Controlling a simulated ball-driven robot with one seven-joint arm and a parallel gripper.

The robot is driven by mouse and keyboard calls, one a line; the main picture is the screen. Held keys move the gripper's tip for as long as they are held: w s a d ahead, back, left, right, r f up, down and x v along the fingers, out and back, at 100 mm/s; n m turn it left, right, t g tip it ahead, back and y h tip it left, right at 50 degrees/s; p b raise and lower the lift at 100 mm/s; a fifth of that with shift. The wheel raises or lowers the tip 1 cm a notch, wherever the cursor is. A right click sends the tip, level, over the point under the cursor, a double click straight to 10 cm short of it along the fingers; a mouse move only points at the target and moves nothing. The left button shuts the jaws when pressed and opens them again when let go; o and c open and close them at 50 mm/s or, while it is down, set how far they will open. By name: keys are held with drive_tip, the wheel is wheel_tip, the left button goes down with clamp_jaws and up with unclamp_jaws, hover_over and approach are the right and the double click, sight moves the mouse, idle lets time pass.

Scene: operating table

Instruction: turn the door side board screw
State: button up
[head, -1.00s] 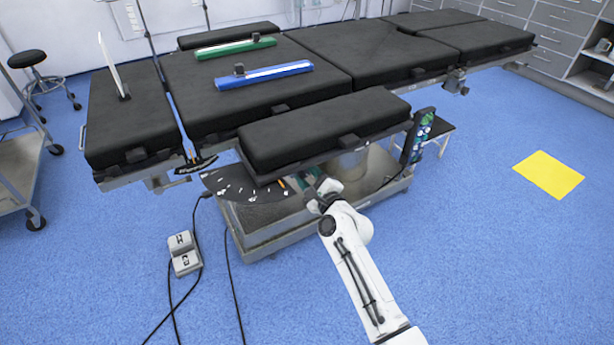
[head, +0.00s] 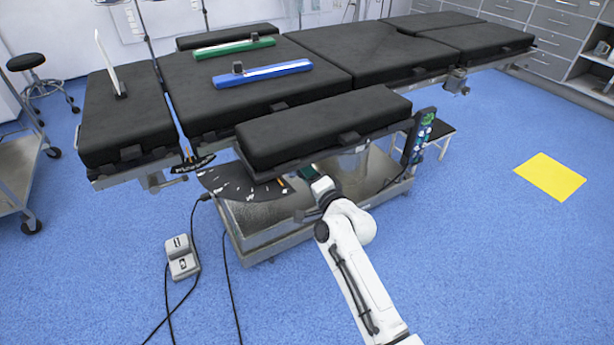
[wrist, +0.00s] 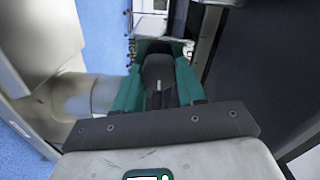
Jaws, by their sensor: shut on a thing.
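The door side board (head: 320,125) is a black padded board along the near side of the operating table. My gripper (head: 308,172) is under its front edge in the head view, partly hidden by my wrist. In the wrist view, my gripper (wrist: 158,62) has its green fingers on both sides of a dark rounded knob, the side board screw (wrist: 158,72). The fingers are shut on it. Its far end and its mount are partly hidden.
The metal table base (head: 262,222) stands below and behind my gripper. A dark fan-shaped plate (head: 235,184) is to its left and a hand control (head: 419,135) hangs to its right. A foot pedal (head: 181,257) and cables lie on the blue floor.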

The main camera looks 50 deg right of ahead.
drive_tip(key=shift+a+n+b, duration=0.15)
drive_tip(key=shift+n+b, duration=1.5)
drive_tip(key=shift+n, duration=2.7)
drive_tip(key=shift+a+n+b, duration=0.15)
drive_tip(key=shift+n+b, duration=1.5)
drive_tip(key=shift+n, duration=2.7)
drive_tip(key=o, duration=1.1)
drive_tip(key=shift+c, duration=0.2)
drive_tip(key=shift+r, duration=0.1)
drive_tip(key=p+v, duration=0.2)
drive_tip(key=v, duration=0.8)
drive_tip(key=shift+s+p, duration=0.35)
